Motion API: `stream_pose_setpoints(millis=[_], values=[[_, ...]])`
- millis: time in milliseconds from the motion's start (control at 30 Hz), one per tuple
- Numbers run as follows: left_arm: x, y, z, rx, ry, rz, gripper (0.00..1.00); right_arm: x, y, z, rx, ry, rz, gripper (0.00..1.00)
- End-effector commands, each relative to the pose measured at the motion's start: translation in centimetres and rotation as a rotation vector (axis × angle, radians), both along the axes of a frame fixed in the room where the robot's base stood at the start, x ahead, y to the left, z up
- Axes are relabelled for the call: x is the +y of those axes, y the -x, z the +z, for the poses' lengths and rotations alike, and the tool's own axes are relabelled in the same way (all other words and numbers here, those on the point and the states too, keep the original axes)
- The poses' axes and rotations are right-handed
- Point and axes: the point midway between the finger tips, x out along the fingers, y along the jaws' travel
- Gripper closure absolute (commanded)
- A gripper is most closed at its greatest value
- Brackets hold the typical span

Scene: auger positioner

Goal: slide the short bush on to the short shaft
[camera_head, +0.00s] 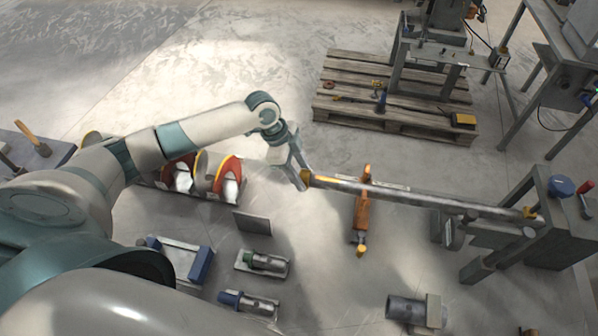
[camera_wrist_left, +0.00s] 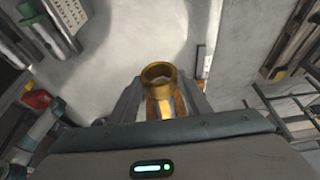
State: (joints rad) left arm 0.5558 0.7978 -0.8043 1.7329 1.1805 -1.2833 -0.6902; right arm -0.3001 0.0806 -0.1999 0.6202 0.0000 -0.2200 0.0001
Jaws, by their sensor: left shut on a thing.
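My left gripper (camera_head: 304,180) is shut on a brass-coloured bush (camera_head: 308,177). In the left wrist view the bush (camera_wrist_left: 160,74) is a hollow ring, its open end towards the camera, between the two fingers (camera_wrist_left: 160,102). In the head view the bush is at the left end of a long grey shaft (camera_head: 400,196); I cannot tell whether it is around that end or just off it. Another brass-coloured piece (camera_head: 531,213) sits at the shaft's right end. A shorter grey cylinder (camera_head: 497,229) lies just below, perhaps the short shaft. My right gripper is not in view.
A dark machine block (camera_head: 556,222) stands at the right. An orange tool (camera_head: 362,208) lies beneath the long shaft. Several small fixtures, including one with a green part (camera_head: 262,262), are at lower centre. A wooden pallet (camera_head: 340,105) is at the back. Bare floor lies behind the gripper.

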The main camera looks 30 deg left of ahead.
Motion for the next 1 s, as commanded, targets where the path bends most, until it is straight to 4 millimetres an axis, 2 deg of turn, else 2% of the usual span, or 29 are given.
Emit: stream_pose_setpoints(millis=[1000], values=[[-2.1,-0.6,0.1,-0.002,0.001,-0.001,0.88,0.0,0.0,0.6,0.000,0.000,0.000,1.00]])
